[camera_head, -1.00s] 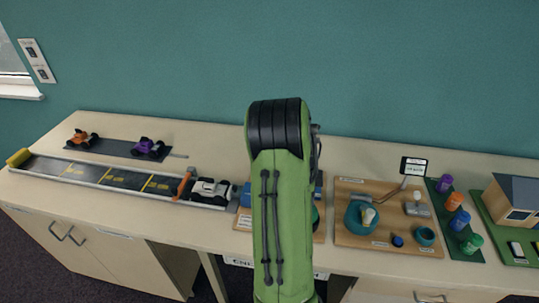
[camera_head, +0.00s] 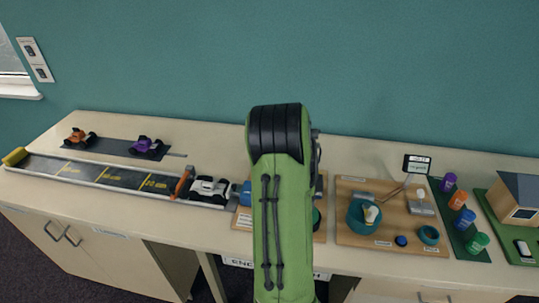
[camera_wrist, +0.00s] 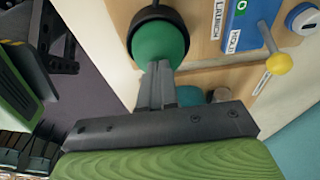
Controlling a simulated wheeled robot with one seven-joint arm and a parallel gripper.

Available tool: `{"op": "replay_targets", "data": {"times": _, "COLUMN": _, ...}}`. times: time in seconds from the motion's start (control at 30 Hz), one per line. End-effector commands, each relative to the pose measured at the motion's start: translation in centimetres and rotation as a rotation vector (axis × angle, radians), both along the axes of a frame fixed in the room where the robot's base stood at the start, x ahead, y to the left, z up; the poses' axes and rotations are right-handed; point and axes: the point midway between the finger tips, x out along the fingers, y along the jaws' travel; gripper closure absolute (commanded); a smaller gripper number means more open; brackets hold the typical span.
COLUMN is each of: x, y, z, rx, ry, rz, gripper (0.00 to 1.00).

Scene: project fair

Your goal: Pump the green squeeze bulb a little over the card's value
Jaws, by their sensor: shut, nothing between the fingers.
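The green squeeze bulb (camera_wrist: 160,42) sits in a black collar on a wooden board in the wrist view. In the head view only a sliver of the bulb (camera_head: 317,217) shows beside my arm. My gripper (camera_wrist: 158,68) is shut and empty, its fingertips overlapping the bulb's lower edge; I cannot tell whether they touch it. A blue unit (camera_wrist: 238,25) with a yellow-knobbed lever (camera_wrist: 278,63) stands beside the bulb, near "LAUNCH" and "HOLD" labels. I cannot pick out the task's card or a value on it. My arm hides my gripper in the head view.
A track (camera_head: 110,179) with distance marks and a white car (camera_head: 209,188) lies left. Right are a board with a teal bowl (camera_head: 352,212), a small screen (camera_head: 417,165), several bottles (camera_head: 458,200) and a model house (camera_head: 520,198). Bare counter lies behind my arm.

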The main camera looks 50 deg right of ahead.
Motion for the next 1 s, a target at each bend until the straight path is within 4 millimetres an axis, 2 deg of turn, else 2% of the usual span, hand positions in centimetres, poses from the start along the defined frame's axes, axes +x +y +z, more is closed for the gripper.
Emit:
{"op": "replay_targets", "data": {"times": 0.17, "x": 0.0, "y": 0.1, "z": 0.3, "rx": 0.004, "ry": 0.002, "rz": 0.000, "gripper": 1.00}}
{"op": "replay_targets", "data": {"times": 0.5, "x": 0.0, "y": 0.1, "z": 3.1, "rx": 0.003, "ry": 0.001, "rz": -0.001, "gripper": 1.00}}
{"op": "replay_targets", "data": {"times": 1.0, "x": 0.0, "y": 0.0, "z": 3.3, "rx": 0.002, "ry": 0.001, "rz": 0.000, "gripper": 1.00}}
